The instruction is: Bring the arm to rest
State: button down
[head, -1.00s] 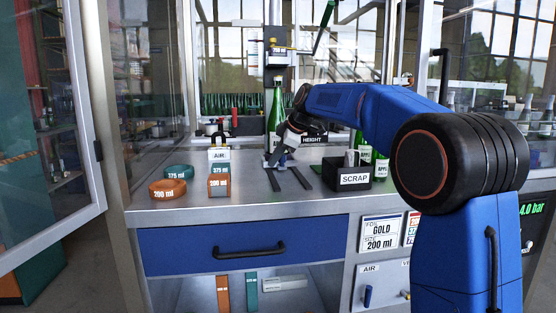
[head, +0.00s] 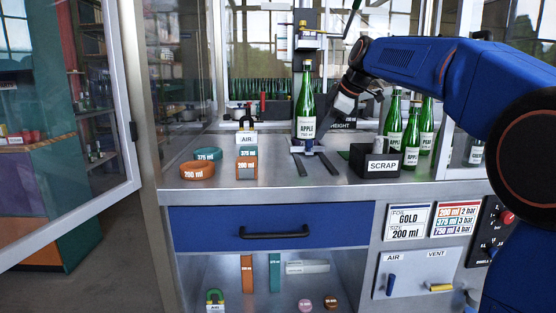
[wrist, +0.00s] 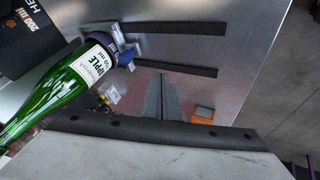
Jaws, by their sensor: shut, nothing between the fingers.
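My arm comes in from the right in the head view, and my gripper (head: 340,118) hangs over the bench just right of a green bottle (head: 307,112). The bottle is labelled APPLE and stands upright at the capsuling station, under its head. In the wrist view my gripper's fingers (wrist: 161,95) are together and empty. The bottle (wrist: 62,88) shows at the left there, apart from the fingers. My arm hides part of the HEIGHT sign (head: 343,126).
Two dark rails (head: 327,163) lie before the station. A black SCRAP bin (head: 378,164) and several green bottles (head: 411,138) stand at right. An orange 200 ml ring (head: 198,171) lies at left. A glass door (head: 70,120) stands open at far left. The front bench strip is clear.

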jog(key=s+d+f+m, duration=0.1)
jog(key=s, duration=0.3)
jog(key=s+d+f+m, duration=0.1)
jog(key=s+f+m, duration=0.1)
jog(key=s, duration=0.2)
jog(key=s+d+f+m+h, duration=0.1)
jog(key=s+f, duration=0.1)
jog(key=s, duration=0.2)
jog(key=shift+s, duration=0.3)
jog(key=s+d+f+m+h, duration=0.1)
jog(key=s+d+f+m, duration=0.1)
jog(key=s+f, duration=0.6)
jog(key=s+d+f+m+h, duration=0.1)
jog(key=s+d+f+m, duration=0.1)
jog(key=s+f+m, duration=0.3)
jog(key=s+d+f+m+h, duration=0.1)
jog(key=s+d+f+m, duration=0.2)
jog(key=s+f, duration=1)
jog(key=s+m, duration=0.1)
jog(key=s, duration=0.4)
jog(key=shift+s+f+g, duration=0.2)
jog(key=shift+s+g, duration=0.2)
jog(key=shift+s, duration=0.1)
